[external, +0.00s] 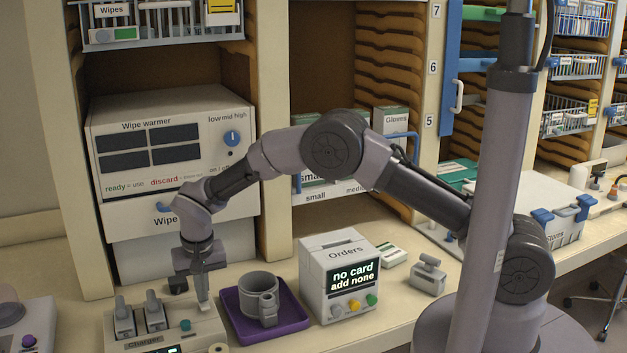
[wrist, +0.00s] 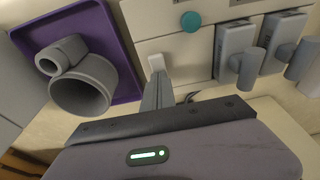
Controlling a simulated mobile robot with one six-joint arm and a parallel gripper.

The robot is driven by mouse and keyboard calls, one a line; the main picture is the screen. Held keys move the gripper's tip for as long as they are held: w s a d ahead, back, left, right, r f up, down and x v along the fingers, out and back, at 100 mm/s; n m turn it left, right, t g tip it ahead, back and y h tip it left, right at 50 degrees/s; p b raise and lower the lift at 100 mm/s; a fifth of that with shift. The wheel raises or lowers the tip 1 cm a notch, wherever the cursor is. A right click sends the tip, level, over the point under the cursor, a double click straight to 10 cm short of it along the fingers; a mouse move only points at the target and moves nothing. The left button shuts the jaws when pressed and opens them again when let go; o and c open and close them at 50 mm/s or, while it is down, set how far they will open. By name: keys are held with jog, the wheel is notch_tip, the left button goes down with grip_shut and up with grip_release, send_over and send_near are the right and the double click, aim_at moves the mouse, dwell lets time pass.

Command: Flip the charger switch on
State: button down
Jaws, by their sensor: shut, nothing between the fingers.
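The charger (external: 205,334) is a pale box at the front left of the counter, with a teal knob (external: 185,325) on top. In the wrist view its pale top (wrist: 158,22) and the teal knob (wrist: 190,21) show. My gripper (external: 204,306) is shut and empty, pointing down at the charger's right end. In the wrist view my gripper (wrist: 158,72) ends beside a small whitish piece, which could be the switch or a pale fingertip. I cannot tell whether the tip touches the charger. The switch and its position are not clear.
Two grey handled units (external: 123,316) sit in the charger, left of my gripper. A purple tray (external: 285,329) with a grey mug (external: 258,292) stands close on the right. Beyond it is the Orders box (external: 340,270). The wipe warmer (external: 130,215) stands behind my gripper.

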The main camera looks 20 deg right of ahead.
jog(key=shift+s+d+f+b, duration=0.1)
jog(key=shift+s+f+b, duration=0.1)
jog(key=shift+s, duration=0.35)
jog(key=shift+s+f+b, duration=0.1)
jog(key=shift+s+b, duration=0.1)
jog(key=shift+s, duration=0.3)
jog(key=p+v, duration=0.3)
jog(key=v, duration=1.1)
jog(key=shift+r+p, duration=0.2)
jog(key=shift+p, duration=0.1)
jog(key=shift+w, duration=0.25)
jog(key=shift+w+r, duration=0.2)
jog(key=shift+w, duration=0.4)
